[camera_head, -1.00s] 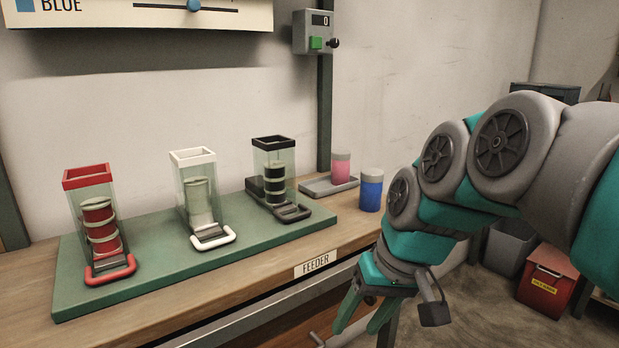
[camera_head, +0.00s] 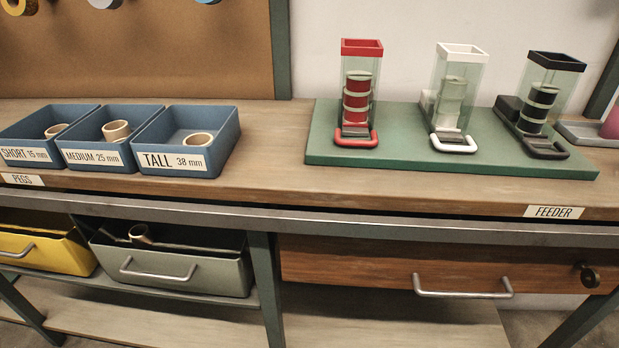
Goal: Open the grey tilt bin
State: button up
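The grey tilt bin (camera_head: 180,270) sits below the bench top at the lower left, on a shelf beside a table leg. It has a silver bar handle (camera_head: 158,274) across its front. Its top edge leans out a little from under the bench, and some tan round parts show inside; how far it is tilted I cannot tell. My gripper and arm are not in view now.
A yellow bin (camera_head: 45,255) stands left of the grey one. A wooden drawer (camera_head: 370,266) with a bar handle is to the right, past the green leg (camera_head: 266,285). Blue peg trays (camera_head: 185,140) and the green feeder board (camera_head: 400,150) are on the bench top (camera_head: 270,140).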

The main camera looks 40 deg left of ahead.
aim_at(206, 260)
jog(key=u, duration=0.9)
jog(key=j+u, duration=0.1)
jog(key=u, duration=0.8)
jog(key=i+u, duration=0.1)
jog(key=u, duration=0.8)
jog(key=l+u, duration=0.1)
jog(key=u, duration=0.35)
jog(key=l+u, duration=0.1)
jog(key=u, duration=0.35)
jog(key=k+u, duration=0.1)
jog(key=u, duration=0.35)
